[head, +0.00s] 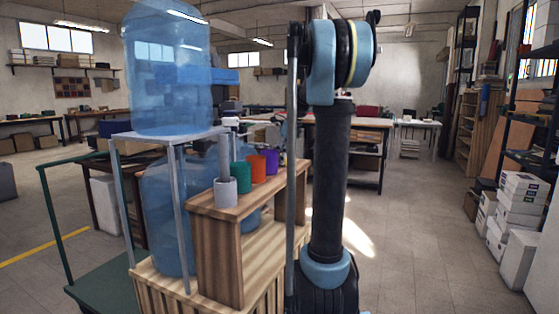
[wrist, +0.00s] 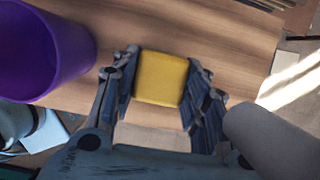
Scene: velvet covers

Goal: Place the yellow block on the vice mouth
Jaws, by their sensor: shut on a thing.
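The yellow block (wrist: 162,80) is a small rounded cube between the two dark ribbed fingers of my gripper (wrist: 161,66) in the wrist view. The fingers press on its left and right sides. A light brown wooden surface (wrist: 225,50) lies beneath it; I cannot tell whether the block touches that surface or hangs above it. I cannot make out the block or my fingers in the head view. I cannot pick out a vice in either view.
A purple cup (wrist: 45,45) stands close left of the block. In the head view a wooden shelf (head: 225,255) bears grey (head: 225,190), green (head: 240,176), orange (head: 258,168) and purple cups. A big water bottle (head: 165,105) on a stand is to the left.

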